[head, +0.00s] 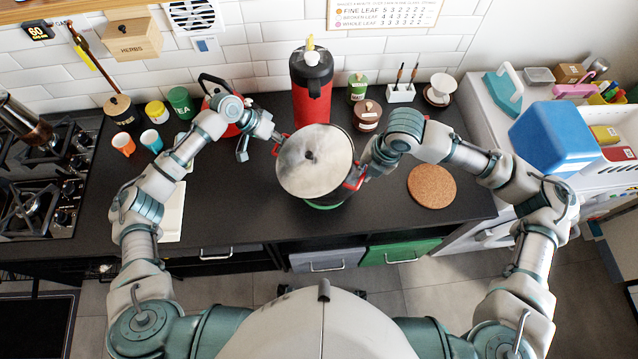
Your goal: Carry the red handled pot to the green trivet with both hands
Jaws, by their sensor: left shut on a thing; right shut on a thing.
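The pot (315,172) has a shiny steel lid with a dark knob and red side handles. It is in the middle of the head view, over the dark counter. A green edge, the trivet (322,206), shows under its near side; most of it is hidden by the pot. I cannot tell whether the pot touches it. My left gripper (277,138) is shut on the red handle at the pot's upper left. My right gripper (359,173) is shut on the red handle at the pot's right side.
A round cork mat (431,186) lies to the right on the counter. A tall red flask (311,85) stands close behind the pot. A red kettle (222,103) and several jars line the back. A gas hob (45,180) is at the left.

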